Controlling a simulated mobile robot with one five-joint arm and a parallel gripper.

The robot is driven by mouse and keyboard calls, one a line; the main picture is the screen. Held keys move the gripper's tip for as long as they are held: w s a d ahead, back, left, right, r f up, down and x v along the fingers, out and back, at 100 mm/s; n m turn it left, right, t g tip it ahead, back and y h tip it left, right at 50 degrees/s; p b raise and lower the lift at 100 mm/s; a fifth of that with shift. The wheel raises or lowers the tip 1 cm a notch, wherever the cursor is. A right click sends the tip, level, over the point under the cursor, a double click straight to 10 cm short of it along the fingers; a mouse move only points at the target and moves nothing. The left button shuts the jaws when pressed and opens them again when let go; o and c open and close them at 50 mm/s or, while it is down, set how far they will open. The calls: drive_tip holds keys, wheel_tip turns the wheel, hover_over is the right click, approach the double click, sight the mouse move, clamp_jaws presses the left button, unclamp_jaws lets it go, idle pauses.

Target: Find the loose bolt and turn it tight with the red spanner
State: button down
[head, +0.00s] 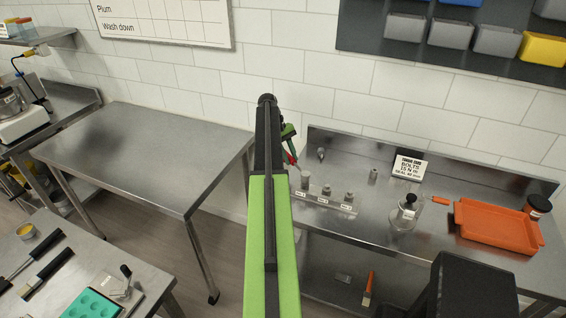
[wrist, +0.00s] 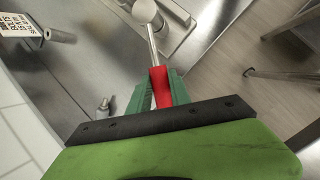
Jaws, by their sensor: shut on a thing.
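My gripper (head: 288,142) is at the left end of the right-hand steel bench in the head view. In the wrist view my gripper (wrist: 158,84) is shut on the red handle of the spanner (wrist: 160,88). Its grey shaft reaches up to a round grey head (wrist: 145,10) over a steel plate; I cannot tell whether that is the spanner's end or a bolt. In the head view a bit of the red spanner (head: 292,158) shows under my gripper. Grey bolts stand on a labelled strip: left (head: 305,179), middle (head: 326,190), right (head: 348,198). Which is loose cannot be told.
A torque card (head: 409,167) stands at the bench's back. A glass jar (head: 406,214), an orange tray (head: 497,226) and a dark jar (head: 537,207) are to the right. A small grey post (head: 373,176) stands behind the strip. The left table (head: 150,150) is bare.

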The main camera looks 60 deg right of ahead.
drive_tip(key=s+d+r+m+y+p, duration=0.1)
drive_tip(key=s+d+r+m+p, duration=0.1)
drive_tip(key=m, duration=0.1)
drive_tip(key=shift+d+r, duration=0.15)
drive_tip(key=shift+r, duration=0.05)
idle(0.5)
drive_tip(key=w+a+n+t+h, duration=0.1)
drive_tip(key=a+n+h, duration=0.5)
drive_tip(key=a+n, duration=0.8)
drive_tip(key=n+t, duration=0.1)
drive_tip(key=n, duration=0.2)
drive_tip(key=shift+w+a+t, duration=0.15)
drive_tip(key=shift+a+t, duration=0.1)
drive_tip(key=shift+t, duration=0.15)
